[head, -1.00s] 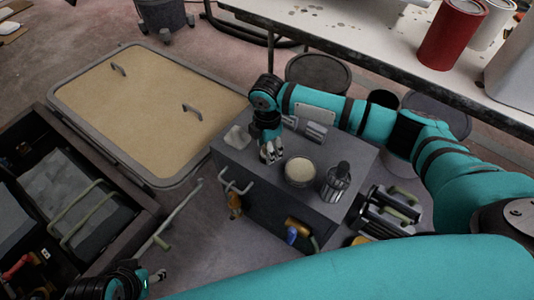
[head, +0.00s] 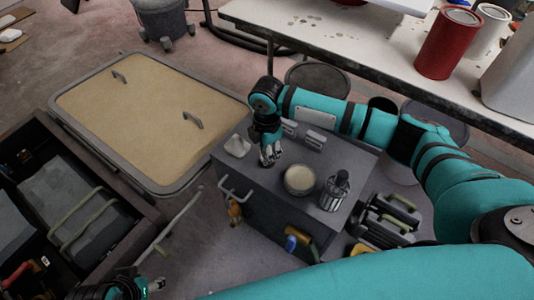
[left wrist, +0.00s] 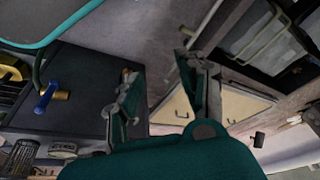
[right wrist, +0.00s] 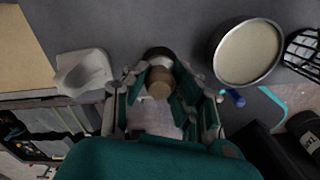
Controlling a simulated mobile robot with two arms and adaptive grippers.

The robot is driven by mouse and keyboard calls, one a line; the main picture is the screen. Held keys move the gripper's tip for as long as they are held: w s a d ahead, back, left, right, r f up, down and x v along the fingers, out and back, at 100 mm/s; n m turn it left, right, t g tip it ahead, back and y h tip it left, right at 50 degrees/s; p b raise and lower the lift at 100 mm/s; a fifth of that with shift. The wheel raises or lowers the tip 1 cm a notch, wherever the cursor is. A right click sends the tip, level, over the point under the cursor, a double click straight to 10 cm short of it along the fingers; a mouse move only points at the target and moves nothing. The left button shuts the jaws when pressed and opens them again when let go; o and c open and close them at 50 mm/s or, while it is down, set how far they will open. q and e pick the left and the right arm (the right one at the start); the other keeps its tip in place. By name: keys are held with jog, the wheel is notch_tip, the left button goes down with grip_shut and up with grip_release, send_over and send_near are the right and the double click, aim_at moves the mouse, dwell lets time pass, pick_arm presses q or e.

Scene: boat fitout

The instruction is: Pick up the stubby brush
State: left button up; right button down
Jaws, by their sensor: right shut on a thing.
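The stubby brush, a short round piece with a tan wooden end, shows end-on in the right wrist view (right wrist: 160,84). My right gripper (right wrist: 158,95) is shut on it, with a finger on either side. In the head view this gripper (head: 268,158) points down at the top of the grey cabinet, and the brush is mostly hidden by the fingers. My left gripper (left wrist: 165,85) is open and empty, low beside the cabinet; in the head view it shows partly at the bottom left (head: 148,284).
The grey cabinet (head: 265,205) bears a white dish (head: 237,146), a round tin (head: 299,180) and a wire holder (head: 335,190). An open dark toolbox (head: 130,215) lies left, a tan hatch panel (head: 150,120) behind it. A workbench (head: 330,35) with a red can (head: 448,42) stands at the back.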

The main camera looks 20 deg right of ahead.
notch_tip(320, 180, up, 2)
jog(key=s+a, duration=0.1)
jog(key=s+a+p, duration=0.1)
jog(key=s, duration=0.1)
jog(key=shift+s+a, duration=0.1)
jog(key=shift+a, duration=0.05)
pick_arm(q)
jog(key=s+p+x, duration=0.1)
jog(key=p+x, duration=0.1)
jog(key=x, duration=0.7)
jog(key=shift+f+g+p, duration=0.3)
jog(key=shift+f+p, duration=0.05)
jog(key=shift+f, duration=0.05)
pick_arm(e)
jog(key=s+a+r, duration=0.1)
jog(key=s+a, duration=0.6)
jog(key=s, duration=0.3)
pick_arm(q)
jog(key=shift+s+d, duration=0.1)
pick_arm(e)
jog(key=c, duration=1.7)
grip_release()
grip_shut()
